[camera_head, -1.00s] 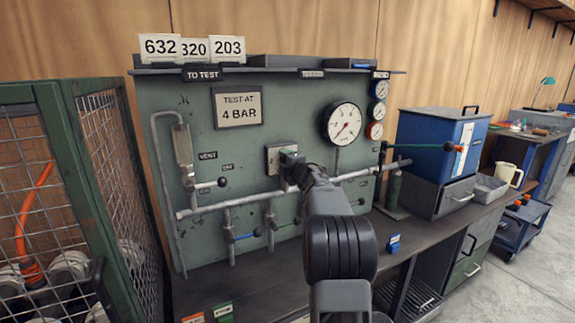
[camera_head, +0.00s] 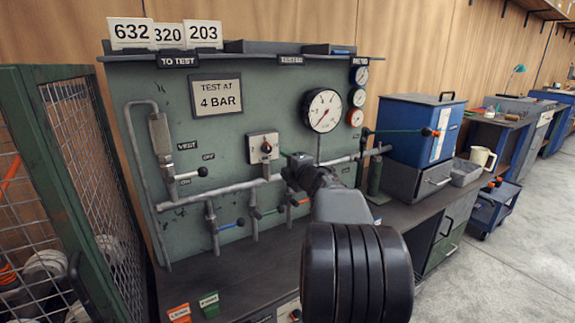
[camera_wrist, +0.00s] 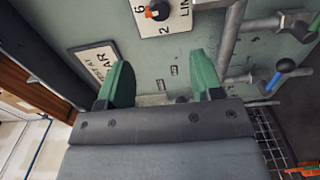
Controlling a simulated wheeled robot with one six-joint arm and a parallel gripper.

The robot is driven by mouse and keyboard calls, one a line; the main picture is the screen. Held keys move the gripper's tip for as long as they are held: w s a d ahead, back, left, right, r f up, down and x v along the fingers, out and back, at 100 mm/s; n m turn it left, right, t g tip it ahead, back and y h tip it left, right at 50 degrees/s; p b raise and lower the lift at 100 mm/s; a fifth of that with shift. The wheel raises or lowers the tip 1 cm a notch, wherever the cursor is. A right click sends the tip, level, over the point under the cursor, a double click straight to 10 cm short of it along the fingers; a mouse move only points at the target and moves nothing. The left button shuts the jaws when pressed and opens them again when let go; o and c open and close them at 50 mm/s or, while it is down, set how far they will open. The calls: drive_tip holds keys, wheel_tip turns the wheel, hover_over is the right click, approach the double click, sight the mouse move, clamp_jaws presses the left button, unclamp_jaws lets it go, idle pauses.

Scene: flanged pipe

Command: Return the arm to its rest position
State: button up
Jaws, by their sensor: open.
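My gripper (camera_head: 290,160) is at the end of my arm, which reaches over the bench toward the green test panel (camera_head: 215,120). In the wrist view its two green fingers (camera_wrist: 160,85) stand apart with nothing between them. The panel lies beyond the fingers, and the wrist view is turned over. A selector switch with an orange mark (camera_head: 265,147) is on the panel just left of my gripper; it also shows in the wrist view (camera_wrist: 157,10). The gripper looks clear of it. My arm hides part of the bench and the lower right of the panel.
A green wire cage (camera_head: 95,180) stands close on the left. Pipes with blue, green and red lever valves (camera_head: 230,225) run across the panel. A blue box (camera_head: 415,130) is on the bench to the right. A large round gauge (camera_head: 322,110) is above my gripper. Open floor (camera_head: 500,270) lies at the right.

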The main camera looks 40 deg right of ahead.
idle(0.7)
drive_tip(key=s+d+f+m+g+h, duration=0.3)
drive_tip(key=d+f+m+g+h, duration=0.15)
drive_tip(key=m, duration=0.35)
drive_tip(key=s+a+f+m+g+p, duration=0.3)
drive_tip(key=s+f+m+g+p, duration=0.1)
drive_tip(key=s+m+g, duration=0.15)
drive_tip(key=s+a+r+m+g+y+p, duration=0.25)
drive_tip(key=s+a+p, duration=0.25)
drive_tip(key=a, duration=0.6)
drive_tip(key=s+a+r+m+g+y+p, duration=0.1)
drive_tip(key=s+a+m+g+y+p, duration=0.3)
drive_tip(key=a, duration=0.6)
drive_tip(key=s+a+r+n+t+p, duration=0.2)
drive_tip(key=a+r+p, duration=0.4)
drive_tip(key=a, duration=0.4)
drive_tip(key=shift+s+r+n+y+p, duration=0.4)
drive_tip(key=shift+s+n+p, duration=0.35)
drive_tip(key=shift+s+n, duration=0.15)
